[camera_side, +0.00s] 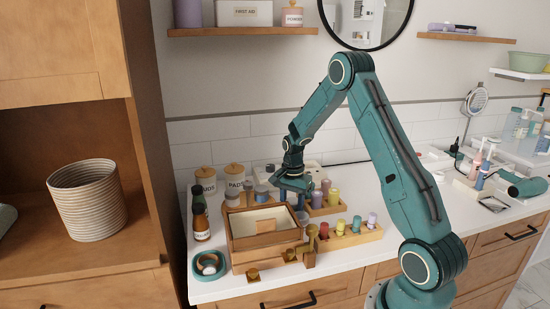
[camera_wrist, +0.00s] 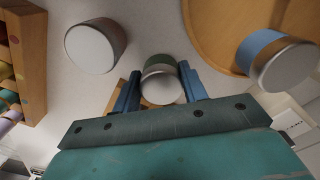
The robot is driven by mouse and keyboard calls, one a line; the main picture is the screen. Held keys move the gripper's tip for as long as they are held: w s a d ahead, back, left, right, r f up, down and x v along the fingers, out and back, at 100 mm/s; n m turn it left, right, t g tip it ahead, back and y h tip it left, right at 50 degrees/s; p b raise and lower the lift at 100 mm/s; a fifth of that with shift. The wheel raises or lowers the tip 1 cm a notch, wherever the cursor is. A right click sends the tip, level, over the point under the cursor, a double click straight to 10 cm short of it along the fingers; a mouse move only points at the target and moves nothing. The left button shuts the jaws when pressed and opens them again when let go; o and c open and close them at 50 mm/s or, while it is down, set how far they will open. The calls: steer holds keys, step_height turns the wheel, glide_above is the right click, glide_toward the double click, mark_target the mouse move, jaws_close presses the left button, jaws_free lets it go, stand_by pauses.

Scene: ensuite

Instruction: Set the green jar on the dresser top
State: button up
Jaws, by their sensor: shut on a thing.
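The green jar (camera_wrist: 160,62), with a silver lid, sits between the blue fingers of my gripper (camera_wrist: 160,88) in the wrist view. My gripper is shut on it. In the side view my gripper (camera_side: 294,185) is low over the counter, behind a small wooden chest (camera_side: 240,257), and the held jar is hard to make out there. The chest has a pale recessed top and small knobbed parts at its front. I cannot tell whether the jar touches the surface below it.
A grey-lidded jar (camera_wrist: 95,46) stands left of the held jar, and a blue jar (camera_wrist: 270,58) is by the round wooden tray (camera_wrist: 215,35) at right. Racks of coloured jars (camera_side: 345,241) stand right of the chest. Dark bottles (camera_side: 201,225) and a teal ring dish (camera_side: 205,274) are left.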

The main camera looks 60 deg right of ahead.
mark_target(292, 202)
steer(key=shift+f, duration=0.1)
steer(key=o, duration=1)
step_height(292, 202, up, 12)
steer(key=shift+r, duration=0.15)
steer(key=shift+a, duration=0.1)
stand_by(0.5)
